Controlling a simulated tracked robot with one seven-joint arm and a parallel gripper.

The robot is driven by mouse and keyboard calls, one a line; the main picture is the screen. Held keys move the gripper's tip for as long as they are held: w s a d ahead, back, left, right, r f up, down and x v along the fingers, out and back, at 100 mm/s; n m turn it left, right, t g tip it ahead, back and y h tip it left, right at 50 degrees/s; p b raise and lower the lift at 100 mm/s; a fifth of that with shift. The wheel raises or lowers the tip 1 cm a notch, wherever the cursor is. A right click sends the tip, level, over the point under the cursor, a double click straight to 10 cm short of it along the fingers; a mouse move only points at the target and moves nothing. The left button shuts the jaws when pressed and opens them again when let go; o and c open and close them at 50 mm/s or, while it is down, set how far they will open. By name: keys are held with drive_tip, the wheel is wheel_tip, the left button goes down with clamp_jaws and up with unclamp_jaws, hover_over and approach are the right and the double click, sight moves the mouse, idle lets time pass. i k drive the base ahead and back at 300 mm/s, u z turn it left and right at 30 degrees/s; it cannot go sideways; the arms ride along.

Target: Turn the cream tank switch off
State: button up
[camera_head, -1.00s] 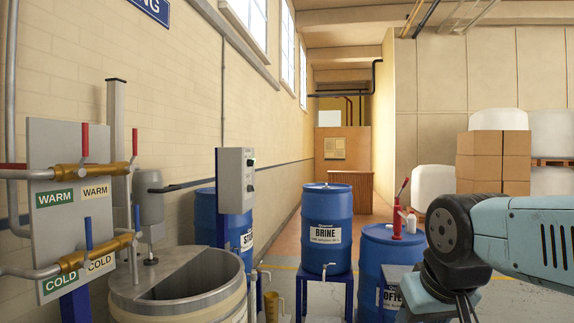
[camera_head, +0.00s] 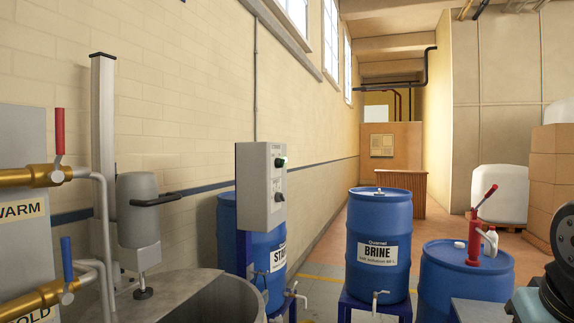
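A grey control box (camera_head: 261,186) stands on a dark blue post beside the tank, right of centre-left in the head view. Its right-hand face carries a green-and-dark knob (camera_head: 281,162) at the top and a dark knob switch (camera_head: 280,197) lower down. Their set positions are too small to tell. The open tank (camera_head: 235,296) shows only its grey rim and dark inside at the bottom edge; its cream side is out of frame. Part of my arm shows at the lower right edge, well apart from the box. My gripper's fingers are not in view.
Red- and blue-handled valves (camera_head: 60,175) and a grey mixer motor (camera_head: 138,215) stand at left. Blue drums, including the brine drum (camera_head: 379,240) and one with a red pump (camera_head: 466,280), stand to the right. Open floor lies behind them.

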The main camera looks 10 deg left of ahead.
sight(279, 163)
drive_tip(key=u, duration=0.3)
drive_tip(key=i, duration=0.8)
drive_tip(key=u, duration=0.55)
drive_tip(key=k, duration=0.8)
drive_tip(key=u, duration=0.25)
drive_tip(key=i, duration=0.8)
drive_tip(key=z, duration=0.15)
